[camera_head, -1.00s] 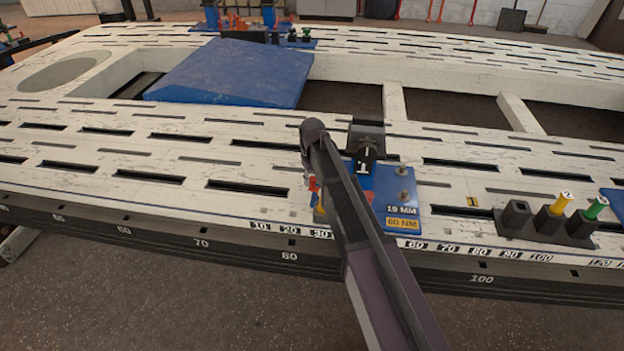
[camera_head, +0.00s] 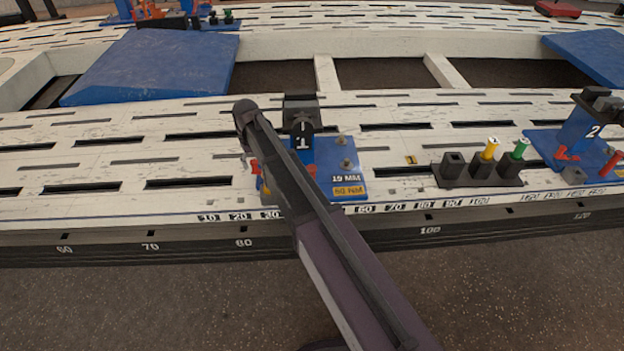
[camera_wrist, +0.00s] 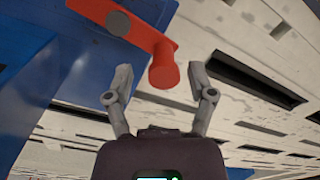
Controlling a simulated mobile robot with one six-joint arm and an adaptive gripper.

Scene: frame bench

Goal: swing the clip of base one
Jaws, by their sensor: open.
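In the head view my arm hides the gripper and most of the clip.
A black holder (camera_head: 478,170) with a yellow and a green piece stands right of base one. Base two (camera_head: 575,145) is farther right. The slotted white bench top (camera_head: 110,150) is clear to the left. A blue sloped panel (camera_head: 155,65) lies behind.

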